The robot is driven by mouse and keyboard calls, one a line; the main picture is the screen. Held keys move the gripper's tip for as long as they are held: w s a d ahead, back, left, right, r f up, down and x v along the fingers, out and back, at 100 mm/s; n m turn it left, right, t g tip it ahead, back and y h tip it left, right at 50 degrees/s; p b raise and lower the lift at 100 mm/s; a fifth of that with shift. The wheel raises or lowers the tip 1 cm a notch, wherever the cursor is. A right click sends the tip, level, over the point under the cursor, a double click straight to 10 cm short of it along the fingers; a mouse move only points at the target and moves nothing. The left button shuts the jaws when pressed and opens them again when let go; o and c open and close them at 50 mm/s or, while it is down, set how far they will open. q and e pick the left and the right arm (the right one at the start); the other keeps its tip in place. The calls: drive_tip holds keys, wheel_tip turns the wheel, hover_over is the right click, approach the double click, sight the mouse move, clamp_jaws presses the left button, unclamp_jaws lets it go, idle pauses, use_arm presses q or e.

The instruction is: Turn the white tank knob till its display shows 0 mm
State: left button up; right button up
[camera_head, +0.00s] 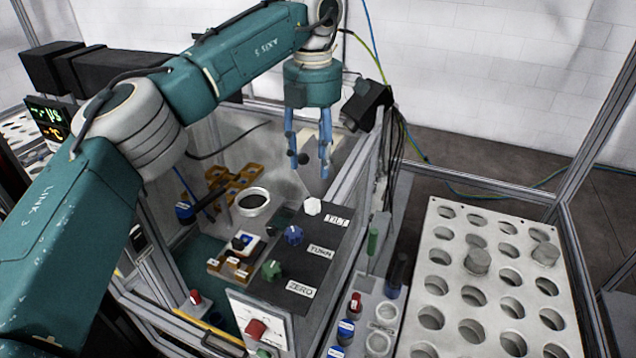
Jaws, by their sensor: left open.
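A white knob (313,206) sits at the far end of a black panel (285,265), next to the label TILT. I cannot tell from the picture whether it is the tank knob. My left gripper (308,162) points down with its blue fingers apart and empty, above the white knob and not touching it. A dark display (48,120) at the left edge shows green and orange digits that look like dashes, with µs and °C. I see no readable display in mm. My right gripper is not in view.
A blue knob (293,235) by TURN and a green knob (271,270) by ZERO share the panel. A red knob (256,328) is in front. A white rack with round holes (485,230) stands right. A dark camera-like box (366,104) is right of my gripper, by the frame bars.

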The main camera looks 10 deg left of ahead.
sight(313, 202)
use_arm(q)
drive_tip(key=s+f, duration=0.1)
drive_tip(key=s+f+p, duration=0.1)
drive_tip(key=shift+s+f, duration=0.2)
drive_tip(key=shift+f, duration=0.1)
drive_tip(key=f, duration=0.1)
drive_tip(key=f+p, duration=0.1)
drive_tip(key=f, duration=0.1)
drive_tip(key=shift+w+f, duration=0.2)
drive_tip(key=shift+w, duration=0.05)
drive_tip(key=f, duration=0.1)
drive_tip(key=f+p, duration=0.1)
drive_tip(key=shift+w+f, duration=0.35)
drive_tip(key=shift+s+f+p, duration=0.2)
drive_tip(key=shift+f+p, duration=0.1)
drive_tip(key=shift+f, duration=0.2)
drive_tip(key=shift+w, duration=0.1)
drive_tip(key=c, duration=1.1)
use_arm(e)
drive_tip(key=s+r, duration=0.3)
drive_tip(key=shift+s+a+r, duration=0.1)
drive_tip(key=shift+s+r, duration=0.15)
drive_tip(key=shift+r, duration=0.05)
